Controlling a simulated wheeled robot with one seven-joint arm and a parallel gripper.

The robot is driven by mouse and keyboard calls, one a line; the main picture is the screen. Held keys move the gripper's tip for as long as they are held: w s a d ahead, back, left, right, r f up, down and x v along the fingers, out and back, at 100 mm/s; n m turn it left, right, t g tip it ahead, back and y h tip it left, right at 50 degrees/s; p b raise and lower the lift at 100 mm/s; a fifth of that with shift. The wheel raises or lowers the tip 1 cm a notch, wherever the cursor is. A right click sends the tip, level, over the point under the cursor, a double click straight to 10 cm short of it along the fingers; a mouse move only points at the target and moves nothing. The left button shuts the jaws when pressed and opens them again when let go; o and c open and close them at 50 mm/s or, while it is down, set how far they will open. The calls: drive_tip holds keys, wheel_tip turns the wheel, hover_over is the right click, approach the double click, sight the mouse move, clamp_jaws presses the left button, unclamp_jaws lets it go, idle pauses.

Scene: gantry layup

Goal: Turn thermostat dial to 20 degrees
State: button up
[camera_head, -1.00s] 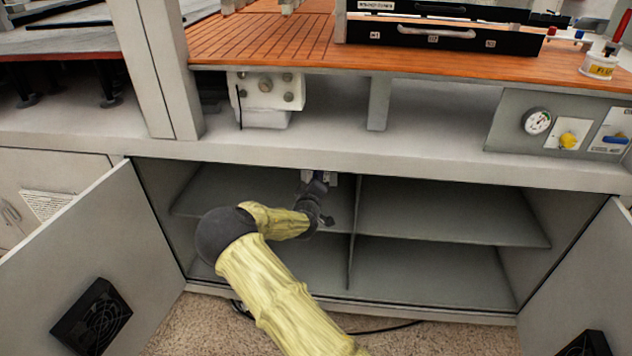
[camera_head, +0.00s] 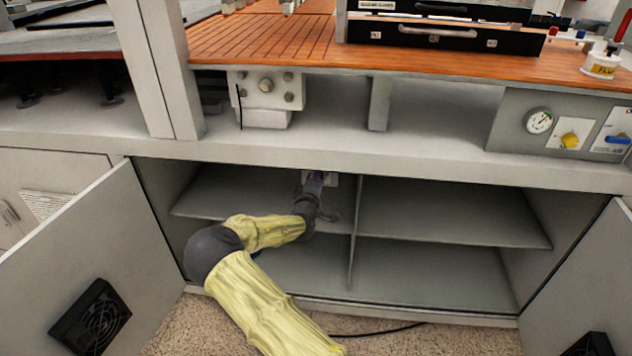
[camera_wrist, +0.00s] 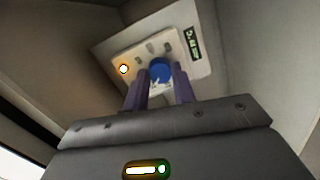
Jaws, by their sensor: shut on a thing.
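The thermostat (camera_wrist: 205,62) is a pale plate on the back wall inside the cabinet, with a lit orange-ringed lamp on its left and a dark green display at its upper right. Its digits are too small to read. The blue dial (camera_wrist: 160,68) sits in the middle of the plate. My gripper (camera_wrist: 160,82) is shut on the dial, one purple finger on each side. In the head view, my gripper (camera_head: 315,178) reaches up under the cabinet's top edge, and the thermostat plate (camera_head: 331,180) shows only partly behind it.
The open cabinet has grey shelves (camera_head: 450,215) and an upright divider (camera_head: 355,220) just right of my arm. Open doors stand at left (camera_head: 95,235) and right (camera_head: 585,260). The shelves look empty. A black cable (camera_head: 375,331) lies on the floor.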

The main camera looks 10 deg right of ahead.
drive_tip(key=o, duration=1)
drive_tip(key=shift+s, duration=0.1)
drive_tip(key=p+v, duration=0.1)
drive_tip(key=v, duration=1.6)
drive_tip(key=shift+a, duration=0.15)
drive_tip(key=shift+s, duration=0.1)
